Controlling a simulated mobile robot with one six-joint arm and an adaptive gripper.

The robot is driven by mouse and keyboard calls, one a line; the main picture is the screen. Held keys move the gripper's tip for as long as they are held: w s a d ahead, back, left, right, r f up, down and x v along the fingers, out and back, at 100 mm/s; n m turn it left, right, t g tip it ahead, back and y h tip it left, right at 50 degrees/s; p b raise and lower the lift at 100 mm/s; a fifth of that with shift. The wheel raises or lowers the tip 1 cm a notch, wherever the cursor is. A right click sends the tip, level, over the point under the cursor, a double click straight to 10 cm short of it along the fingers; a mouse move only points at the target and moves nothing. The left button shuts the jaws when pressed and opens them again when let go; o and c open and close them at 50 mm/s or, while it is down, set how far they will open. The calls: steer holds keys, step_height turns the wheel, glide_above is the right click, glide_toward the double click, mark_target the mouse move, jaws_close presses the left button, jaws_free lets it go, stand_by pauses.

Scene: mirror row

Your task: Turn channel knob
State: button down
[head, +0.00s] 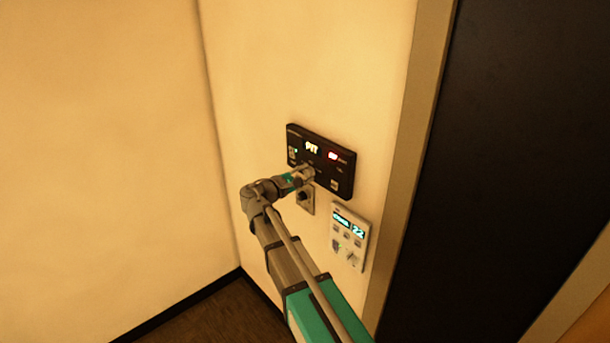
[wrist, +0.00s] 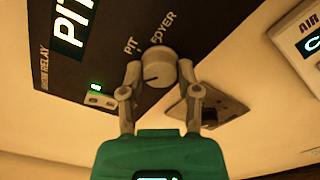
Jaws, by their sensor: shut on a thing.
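The channel knob (wrist: 159,66) is a round grey knob on a black wall panel (head: 343,174). In the wrist view the labels PIT and FOYER stand beside it, and a dark mark shows on its face. The panel's display (head: 312,147) reads PIT in the head view. My gripper (wrist: 160,77) has one finger on each side of the knob and is shut on it. In the head view my gripper (head: 308,173) covers the knob at the panel's lower edge.
A small switch with a green light (wrist: 98,96) sits left of the knob. A grey plate with a dark round control (head: 304,198) is just below the panel. A white control unit (head: 349,237) hangs lower right. A door frame (head: 411,150) stands to the right.

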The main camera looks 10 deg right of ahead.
steer(key=m, duration=0.5)
steer(key=shift+m, duration=0.4)
steer(key=m, duration=0.5)
steer(key=shift+c, duration=1.5)
jaws_free()
steer(key=v, duration=1.2)
steer(key=shift+d, duration=0.1)
